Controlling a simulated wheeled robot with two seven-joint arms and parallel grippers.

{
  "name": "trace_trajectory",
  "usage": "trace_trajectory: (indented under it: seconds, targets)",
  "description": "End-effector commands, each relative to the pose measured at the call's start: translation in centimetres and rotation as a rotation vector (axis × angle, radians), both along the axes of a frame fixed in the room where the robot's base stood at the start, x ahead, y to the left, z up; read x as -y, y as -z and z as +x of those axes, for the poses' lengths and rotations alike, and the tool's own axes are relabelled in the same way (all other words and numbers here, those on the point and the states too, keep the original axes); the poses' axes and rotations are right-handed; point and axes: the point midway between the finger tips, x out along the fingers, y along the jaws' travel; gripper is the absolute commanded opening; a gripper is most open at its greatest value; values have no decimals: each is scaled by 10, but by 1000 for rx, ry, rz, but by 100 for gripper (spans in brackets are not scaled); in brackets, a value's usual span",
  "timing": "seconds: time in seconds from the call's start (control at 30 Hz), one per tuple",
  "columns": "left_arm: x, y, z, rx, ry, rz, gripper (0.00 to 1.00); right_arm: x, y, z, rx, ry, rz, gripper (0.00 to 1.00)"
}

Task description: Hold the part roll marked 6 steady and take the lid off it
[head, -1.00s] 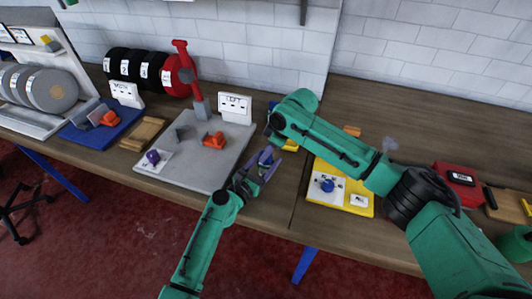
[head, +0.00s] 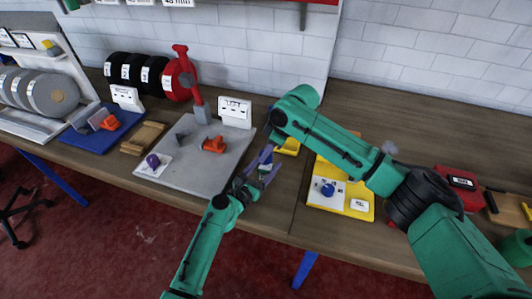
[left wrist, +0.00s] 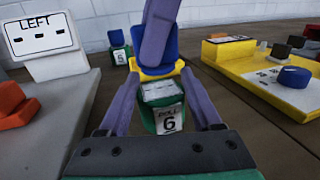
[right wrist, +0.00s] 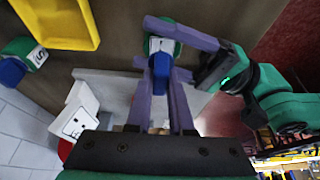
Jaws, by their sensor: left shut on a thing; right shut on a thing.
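The green roll marked 6 (left wrist: 168,116) stands upright between the purple fingers of my left gripper (left wrist: 160,92), which is shut on it. Its label faces the left wrist camera and its pale top shows. My right gripper (right wrist: 160,62) is shut on a blue lid (right wrist: 161,72); the lid also shows above the roll in the left wrist view (left wrist: 171,43). The lid looks apart from the roll, but the gap is hard to judge. In the head view my left gripper (head: 262,172) is by the bench's front, and my right arm partly hides the right gripper.
A second green roll with a blue lid (right wrist: 12,70) stands nearby. A yellow tray (right wrist: 58,22) lies behind the held roll. The grey board with a LEFT sign (head: 234,110) is on the left; a yellow board (head: 360,207) is on the right.

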Motion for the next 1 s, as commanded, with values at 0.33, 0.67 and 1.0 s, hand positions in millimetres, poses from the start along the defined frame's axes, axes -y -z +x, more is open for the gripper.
trace_trajectory:
  seconds: [0.33,0.67,1.0]
  targets:
    - [0,0,0,0,0,0,0,0,-40,0,1,-2,1,0]
    - [0,0,0,0,0,0,100,0,-40,0,0,-1,0,0]
    - [-8,1,-11,0,-1,0,100,0,-40,0,0,0,0,0]
